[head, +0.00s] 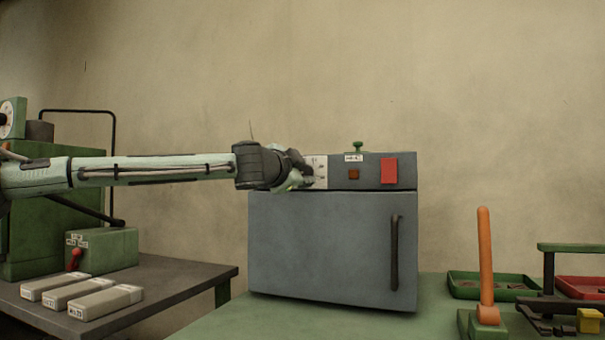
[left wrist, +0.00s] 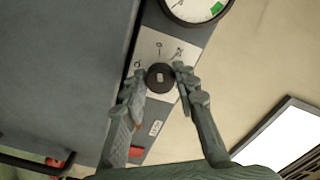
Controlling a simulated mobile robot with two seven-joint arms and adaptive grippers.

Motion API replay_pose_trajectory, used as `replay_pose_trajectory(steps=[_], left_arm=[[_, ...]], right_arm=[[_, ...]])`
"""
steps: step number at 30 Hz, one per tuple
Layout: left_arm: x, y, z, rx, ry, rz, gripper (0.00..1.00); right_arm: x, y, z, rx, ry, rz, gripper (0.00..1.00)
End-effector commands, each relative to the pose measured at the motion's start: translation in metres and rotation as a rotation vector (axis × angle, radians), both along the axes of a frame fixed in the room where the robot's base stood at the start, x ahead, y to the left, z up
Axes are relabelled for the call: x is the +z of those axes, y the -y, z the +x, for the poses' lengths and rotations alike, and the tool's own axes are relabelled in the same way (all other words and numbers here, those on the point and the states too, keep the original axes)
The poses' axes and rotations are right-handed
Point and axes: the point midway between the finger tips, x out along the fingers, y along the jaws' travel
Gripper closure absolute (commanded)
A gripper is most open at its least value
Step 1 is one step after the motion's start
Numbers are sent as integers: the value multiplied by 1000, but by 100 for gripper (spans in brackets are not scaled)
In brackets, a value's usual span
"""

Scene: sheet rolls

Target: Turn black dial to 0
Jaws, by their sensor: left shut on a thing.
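The black dial (left wrist: 160,77) sits on a white marked plate (left wrist: 150,52) on the grey oven's control panel. In the left wrist view my left gripper (left wrist: 159,80) has its fingers on both sides of the dial, shut on it. A 0-like mark shows on the plate above the dial, with other marks to either side. Which mark the dial points at is too small to tell. In the head view my left gripper (head: 304,172) is at the panel's left part and hides the dial. The plate's right part (head: 320,172) shows beside it. My right gripper is not in view.
The grey oven (head: 320,245) has a dark door handle (head: 397,253). A red block (head: 389,171) and a green knob (head: 357,146) are on its top section. A round gauge (left wrist: 197,5) is near the dial. An orange lever (head: 485,255) stands at right.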

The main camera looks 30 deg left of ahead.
Motion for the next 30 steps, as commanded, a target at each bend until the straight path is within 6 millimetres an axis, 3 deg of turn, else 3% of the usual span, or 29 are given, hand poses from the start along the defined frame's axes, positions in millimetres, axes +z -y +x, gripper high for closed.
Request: replay_pose_trajectory(steps=[1, 6, 17, 20, 30], left_arm=[[-1, 1, 0, -1, -1, -1, 70], [-1, 0, 0, -1, -2, 0, 50], [0, 1, -5, -1, 1, 0, 50], [1, 4, -18, -1, 2, -1, 50], [2, 21, -87, -2, 4, -2, 50]], right_arm=[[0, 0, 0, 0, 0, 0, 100], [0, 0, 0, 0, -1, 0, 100], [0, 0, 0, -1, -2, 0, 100], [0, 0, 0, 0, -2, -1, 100], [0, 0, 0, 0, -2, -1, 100]])
